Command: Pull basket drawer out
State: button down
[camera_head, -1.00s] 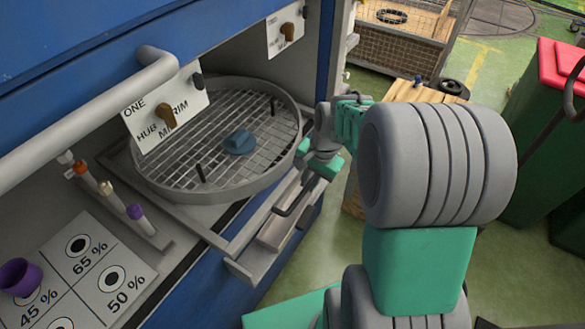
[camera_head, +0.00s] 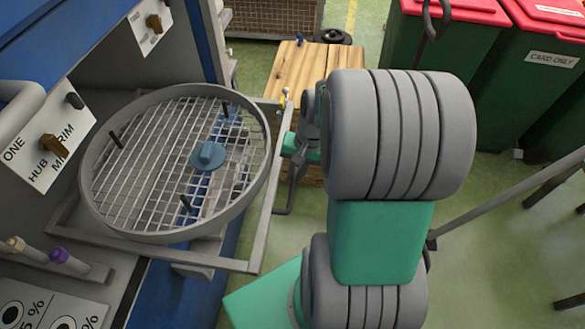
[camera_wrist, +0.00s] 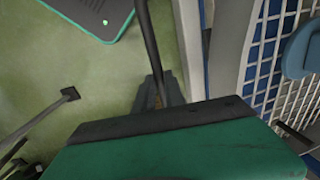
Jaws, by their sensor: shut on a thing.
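The basket drawer is a grey frame (camera_head: 225,262) carrying a round wire-mesh basket (camera_head: 101,205) with a blue hub knob (camera_head: 208,156) and black pegs. It stands out from the cabinet, the basket largely past the opening. A dark bar handle (camera_head: 291,196) is at the drawer's outer right side; what looks like the same bar runs down the wrist view (camera_wrist: 148,40). My gripper (camera_head: 296,153) is at this handle and shut on it. My own arm hides part of the gripper in the head view, and the fingertips are mostly hidden in the wrist view.
A wooden-topped crate (camera_head: 318,75) stands behind my gripper. Green bins with red lids (camera_head: 553,12) are at the back right. A sign board marked ONE (camera_head: 48,140) is left of the basket.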

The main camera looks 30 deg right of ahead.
jog(key=shift+d, duration=0.1)
jog(key=c, duration=1.4)
grip_release()
jog(key=shift+r, duration=0.1)
notch_tip(320, 180, up, 8)
jog(key=s+d, duration=0.1)
jog(key=shift+f, duration=0.25)
jog(key=shift+d, duration=0.1)
